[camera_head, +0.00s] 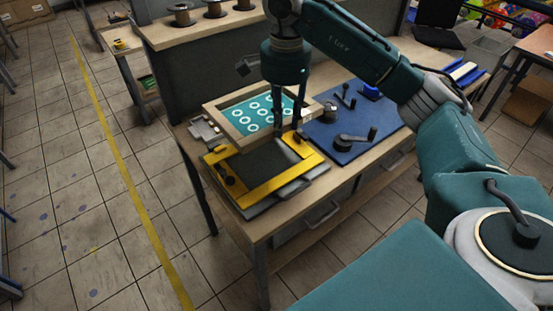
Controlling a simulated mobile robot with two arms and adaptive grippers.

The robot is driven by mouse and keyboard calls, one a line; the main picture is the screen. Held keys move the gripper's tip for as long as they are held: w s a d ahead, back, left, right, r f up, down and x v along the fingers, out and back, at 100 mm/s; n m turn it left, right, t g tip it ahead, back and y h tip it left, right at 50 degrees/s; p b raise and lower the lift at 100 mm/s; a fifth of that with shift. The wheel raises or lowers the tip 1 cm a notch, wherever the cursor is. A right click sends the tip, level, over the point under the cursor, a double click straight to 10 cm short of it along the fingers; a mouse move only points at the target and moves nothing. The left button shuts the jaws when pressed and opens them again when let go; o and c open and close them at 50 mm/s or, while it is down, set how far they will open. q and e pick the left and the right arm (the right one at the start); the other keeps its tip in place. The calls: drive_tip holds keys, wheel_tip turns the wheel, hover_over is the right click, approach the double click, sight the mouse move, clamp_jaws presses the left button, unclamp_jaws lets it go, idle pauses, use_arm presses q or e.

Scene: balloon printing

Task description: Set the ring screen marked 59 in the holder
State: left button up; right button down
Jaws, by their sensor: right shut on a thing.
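The ring screen (245,116) is a light wooden frame with teal mesh and rows of pale rings. It lies about level on the far side of the holder, with its near edge close to the holder. I cannot tell how far it is above the bench, and no number 59 is legible. The holder (282,182) has yellow bars around a dark plate, which shows bare in the middle. My right gripper (289,127) points down over the screen's near right corner and is shut on its frame. The exact contact is partly hidden by the fingers. My left gripper is out of view.
A blue mat (358,143) with dark handled tools lies right of the holder on the wooden bench (259,224). Grey metal parts (206,131) sit left of the screen. A raised shelf (203,29) with spools stands behind. The tiled floor at left is open.

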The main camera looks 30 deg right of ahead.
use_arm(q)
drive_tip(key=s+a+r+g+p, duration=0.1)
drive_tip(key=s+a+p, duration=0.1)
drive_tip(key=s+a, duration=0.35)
use_arm(e)
drive_tip(key=f, duration=0.4)
drive_tip(key=f+p, duration=0.1)
drive_tip(key=f, duration=0.7)
drive_tip(key=shift+s+a+f, duration=0.15)
drive_tip(key=shift+s+f, duration=0.1)
drive_tip(key=shift+f, duration=0.15)
wheel_tip(320, 180, down, 4)
drive_tip(key=shift+w+r+p, duration=0.1)
drive_tip(key=shift+r+p, duration=0.1)
drive_tip(key=shift+p, duration=0.4)
drive_tip(key=shift+f+b, duration=0.2)
drive_tip(key=shift+b, duration=0.1)
drive_tip(key=shift+f, duration=0.25)
drive_tip(key=c, duration=1.3)
unclamp_jaws()
drive_tip(key=shift+c, duration=0.2)
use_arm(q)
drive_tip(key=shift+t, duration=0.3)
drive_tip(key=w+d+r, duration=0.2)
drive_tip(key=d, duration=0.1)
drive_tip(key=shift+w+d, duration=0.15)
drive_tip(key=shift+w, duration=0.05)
use_arm(e)
drive_tip(key=shift+r, duration=0.1)
